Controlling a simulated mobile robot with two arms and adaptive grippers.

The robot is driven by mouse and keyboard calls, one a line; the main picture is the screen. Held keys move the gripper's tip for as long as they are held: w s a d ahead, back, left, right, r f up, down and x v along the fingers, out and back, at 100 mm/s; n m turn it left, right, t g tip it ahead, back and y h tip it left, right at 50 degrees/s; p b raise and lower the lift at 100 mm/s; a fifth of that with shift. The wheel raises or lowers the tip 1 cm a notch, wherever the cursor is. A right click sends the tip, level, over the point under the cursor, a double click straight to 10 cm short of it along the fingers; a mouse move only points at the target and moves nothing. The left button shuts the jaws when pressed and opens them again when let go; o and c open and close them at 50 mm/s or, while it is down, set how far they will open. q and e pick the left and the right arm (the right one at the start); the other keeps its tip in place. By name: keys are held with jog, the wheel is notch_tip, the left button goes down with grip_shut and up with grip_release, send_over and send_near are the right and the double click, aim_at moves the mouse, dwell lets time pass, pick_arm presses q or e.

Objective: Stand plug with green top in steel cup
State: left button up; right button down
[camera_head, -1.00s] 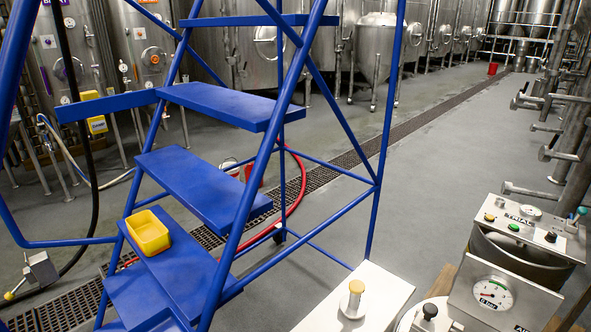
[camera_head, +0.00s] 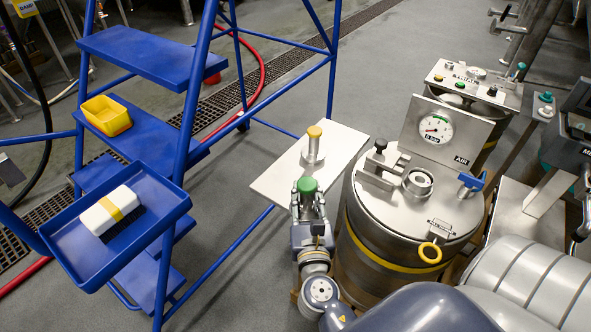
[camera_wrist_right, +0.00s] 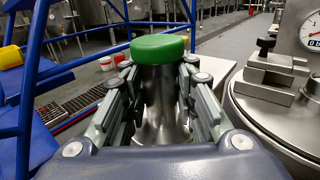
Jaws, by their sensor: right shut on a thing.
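The plug with the green top (camera_head: 307,185) is upright in my right gripper (camera_head: 309,200). In the right wrist view its green cap (camera_wrist_right: 158,48) stands above the fingers, and its steel body (camera_wrist_right: 160,102) is between them. My right gripper (camera_wrist_right: 158,88) is shut on the plug. Whether the plug's base touches the plate is hidden by the gripper. The steel cup (camera_head: 419,181) appears as a short, open round holder on the drum lid, to the right of the gripper and apart from it. My left gripper is not in view.
A yellow-topped plug (camera_head: 314,145) stands on a steel plate (camera_head: 281,183) behind my gripper. Blue steps (camera_head: 150,55) stand left.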

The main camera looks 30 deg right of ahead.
jog(key=x, duration=0.3)
jog(key=shift+w+d+r+p, duration=0.1)
jog(key=shift+d+p, duration=0.05)
jog(key=shift+p, duration=0.25)
jog(key=w+d+f, duration=0.1)
jog(key=w+d, duration=0.1)
jog(key=w, duration=0.1)
jog(key=w+d+f, duration=0.2)
jog(key=w+d, duration=0.1)
jog(key=w+d+f+b, duration=0.1)
jog(key=w+d, duration=0.1)
jog(key=w, duration=0.2)
jog(key=shift+w+d+f, duration=0.1)
jog(key=shift+d+f, duration=0.15)
jog(key=shift+f, duration=0.35)
jog(key=shift+f+b, duration=0.2)
jog(key=shift+b, duration=0.15)
jog(key=c, duration=1.4)
grip_release()
jog(key=shift+c, duration=0.2)
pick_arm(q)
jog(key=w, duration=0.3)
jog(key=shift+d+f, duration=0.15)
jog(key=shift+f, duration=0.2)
pick_arm(e)
jog(key=shift+o, duration=0.7)
